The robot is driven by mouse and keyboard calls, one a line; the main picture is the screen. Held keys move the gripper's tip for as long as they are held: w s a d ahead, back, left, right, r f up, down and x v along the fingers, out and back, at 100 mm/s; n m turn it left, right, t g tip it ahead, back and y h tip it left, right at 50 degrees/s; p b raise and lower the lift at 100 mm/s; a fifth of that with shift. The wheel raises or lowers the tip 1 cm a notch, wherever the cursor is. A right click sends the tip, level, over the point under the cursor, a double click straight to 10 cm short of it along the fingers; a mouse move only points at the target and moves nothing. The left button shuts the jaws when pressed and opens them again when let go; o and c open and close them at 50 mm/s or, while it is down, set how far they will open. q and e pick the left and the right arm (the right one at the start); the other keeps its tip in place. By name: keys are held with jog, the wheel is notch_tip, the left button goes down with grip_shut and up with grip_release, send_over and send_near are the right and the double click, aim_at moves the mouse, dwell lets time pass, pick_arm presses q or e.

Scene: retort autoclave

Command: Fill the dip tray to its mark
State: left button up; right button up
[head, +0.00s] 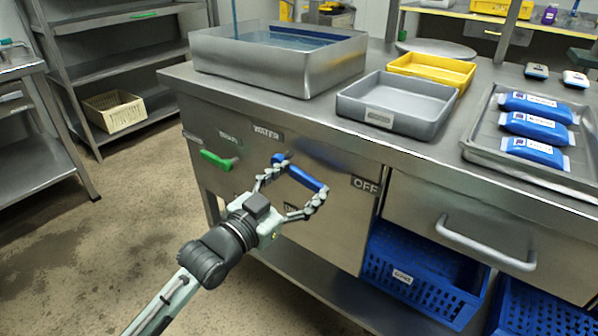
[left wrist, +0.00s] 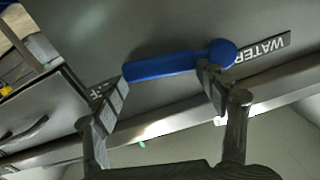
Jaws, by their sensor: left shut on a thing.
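The dip tray (head: 265,68) is a large, deep steel basin at the back left of the counter, with bluish water in it. A thin blue vertical line (head: 234,18) comes down at its back left; I cannot tell if it is a stream or a pipe. I cannot make out a fill mark. The blue water lever (head: 307,179) on the cabinet front slants down to the right, from below the WATER label towards the OFF label. My left gripper (head: 293,188) is shut on this lever, which also shows in the left wrist view (left wrist: 160,67). My right gripper is out of view.
A green lever (head: 220,160) sits left of the blue one. A grey tray (head: 424,132), a yellow tray (head: 458,73) and a steel tray (head: 475,154) with blue packs are on the counter. Blue crates (head: 425,270) stand on the lower shelf. The left floor is clear.

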pick_arm(q)
jog(key=shift+w+f+m, duration=0.1)
jog(key=shift+f+m, duration=0.1)
jog(key=shift+m, duration=0.3)
jog(key=o, duration=1.3)
jog(key=shift+c, duration=0.2)
jog(key=o, duration=0.4)
jog(key=shift+d, duration=0.15)
jog(key=shift+o, duration=0.2)
jog(key=shift+f, duration=0.1)
jog(key=shift+s+a+f, duration=0.1)
jog(key=shift+s+a, duration=0.2)
jog(key=shift+a, duration=0.05)
jog(key=v, duration=1.1)
jog(key=shift+s, duration=0.1)
